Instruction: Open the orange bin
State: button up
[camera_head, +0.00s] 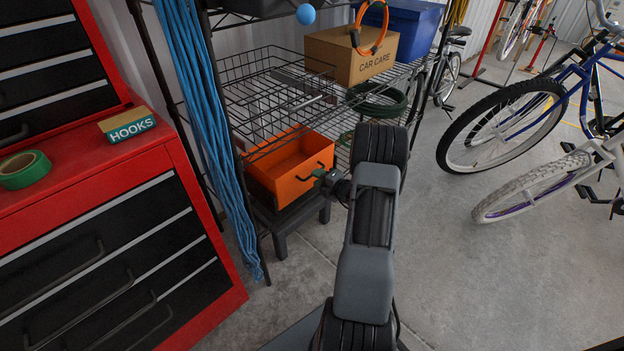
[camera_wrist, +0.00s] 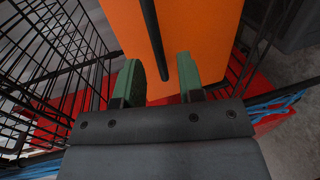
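The orange bin (camera_head: 298,183) sits low below the wire shelf, on a dark low stand. Its open top and part of its inside show, and its front panel faces my arm. A dark bar handle (camera_wrist: 153,35) crosses the orange front (camera_wrist: 195,30) in the wrist view. My gripper (camera_head: 327,174) is at the handle side of the bin. In the wrist view my gripper's green fingers (camera_wrist: 160,78) are apart, with the handle's end between them and gaps on both sides. Whether a finger touches the handle I cannot tell.
A wire rack (camera_head: 262,105) with a wire basket stands over the bin, holding a CAR CARE box (camera_head: 345,60) and a green hose coil (camera_head: 378,103). Blue rope (camera_head: 205,130) hangs beside it. A red tool chest (camera_head: 190,190) is left, bikes (camera_head: 500,130) right.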

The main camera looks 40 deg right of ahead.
jog(key=shift+b+x, duration=0.35)
jog(key=shift+x, duration=1.4)
grip_shut()
